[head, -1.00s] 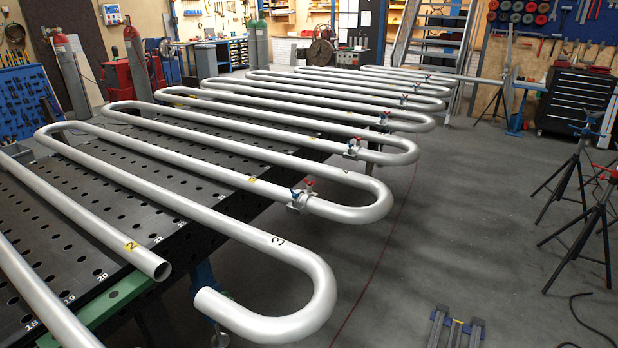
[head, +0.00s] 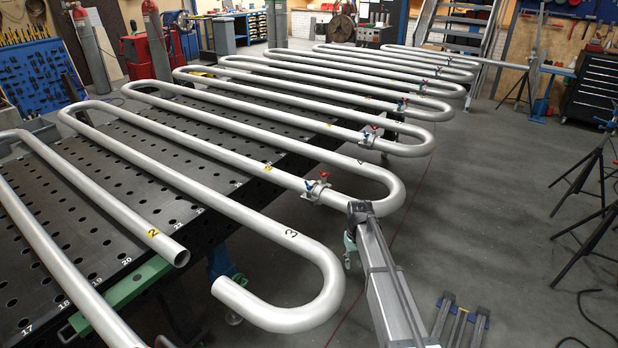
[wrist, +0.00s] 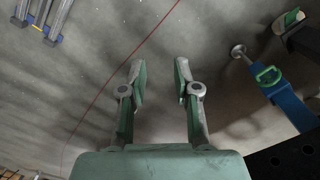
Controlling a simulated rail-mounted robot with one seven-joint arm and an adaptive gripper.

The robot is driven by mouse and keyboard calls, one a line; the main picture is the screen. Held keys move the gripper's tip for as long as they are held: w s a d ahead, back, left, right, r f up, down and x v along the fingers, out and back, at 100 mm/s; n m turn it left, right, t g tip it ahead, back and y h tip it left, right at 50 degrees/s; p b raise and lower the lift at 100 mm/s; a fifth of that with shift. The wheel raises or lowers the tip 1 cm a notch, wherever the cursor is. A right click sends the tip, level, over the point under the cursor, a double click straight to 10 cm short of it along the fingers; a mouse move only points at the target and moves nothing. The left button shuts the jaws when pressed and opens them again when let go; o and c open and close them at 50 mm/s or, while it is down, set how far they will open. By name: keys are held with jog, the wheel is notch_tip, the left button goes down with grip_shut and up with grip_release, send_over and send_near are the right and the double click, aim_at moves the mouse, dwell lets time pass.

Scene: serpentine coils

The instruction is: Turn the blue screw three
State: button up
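A clamp (head: 316,190) with a blue screw (head: 309,186) and a red screw (head: 324,175) sits on the near coil, whose front pipe carries a black 3. More clamps with red and blue screws sit on the coils further back, one with a blue screw (head: 365,136). I cannot tell from marks on the clamps which is number three. My gripper (head: 349,250) hangs below the arm end, right of the near clamp and beyond the coil's bend. In the wrist view my gripper (wrist: 159,80) has its fingers apart with only floor between them.
The grey serpentine pipe (head: 250,232) lies over a black perforated table (head: 110,225). A blue leg with a green handle (wrist: 275,85) shows at the wrist view's right. Grey rails (head: 461,318) lie on the floor. Tripod stands (head: 590,200) are at the right, with open floor between.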

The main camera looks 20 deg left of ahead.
aim_at(309, 186)
jog(key=w+a+r+n+p, duration=0.15)
jog(key=w+a+r, duration=0.4)
jog(key=r, duration=0.75)
jog(key=w+a+r+n+p, duration=0.1)
jog(key=w+a+r+n, duration=0.1)
jog(key=a+r, duration=0.85)
jog(key=w+a+r+n+p, duration=0.15)
jog(key=w+a+r, duration=0.3)
jog(key=r, duration=0.95)
jog(key=f+p, duration=0.1)
jog(key=f, duration=0.4)
jog(key=f+p, duration=0.1)
jog(key=f, duration=0.4)
jog(key=s+f+p, duration=0.1)
jog(key=f+p, duration=0.1)
jog(key=f, duration=0.4)
jog(key=shift+a, duration=0.3)
grip_shut()
